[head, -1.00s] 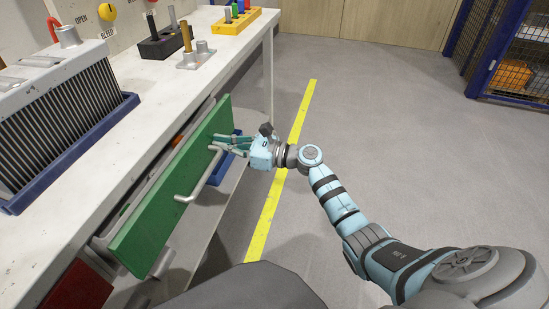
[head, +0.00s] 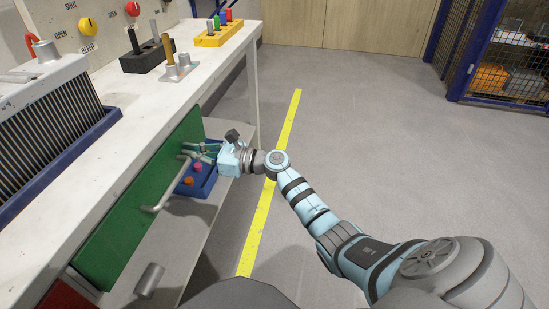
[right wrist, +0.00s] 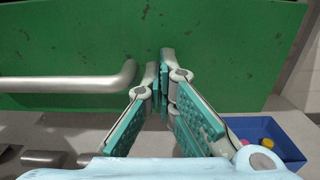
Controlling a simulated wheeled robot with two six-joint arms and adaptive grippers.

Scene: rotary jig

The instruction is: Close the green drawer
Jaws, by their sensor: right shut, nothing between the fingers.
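The green drawer (head: 135,205) is under the white bench top, with its front close along the bench edge; no open gap shows behind it. Its grey bar handle (head: 165,190) faces the floor side. My right gripper (head: 194,150) is at the far end of the drawer front, beyond the handle. In the right wrist view its shut, empty fingertips (right wrist: 165,62) are at the green front (right wrist: 215,50), right of the handle (right wrist: 70,84), and appear to touch it. My left gripper is not in view.
A blue tray (head: 212,186) with small coloured pieces and a grey cylinder (head: 149,281) are on the shelf below. A red drawer front (head: 62,297) is at the near left. The bench (head: 125,125) holds several fixtures. The floor to the right is clear.

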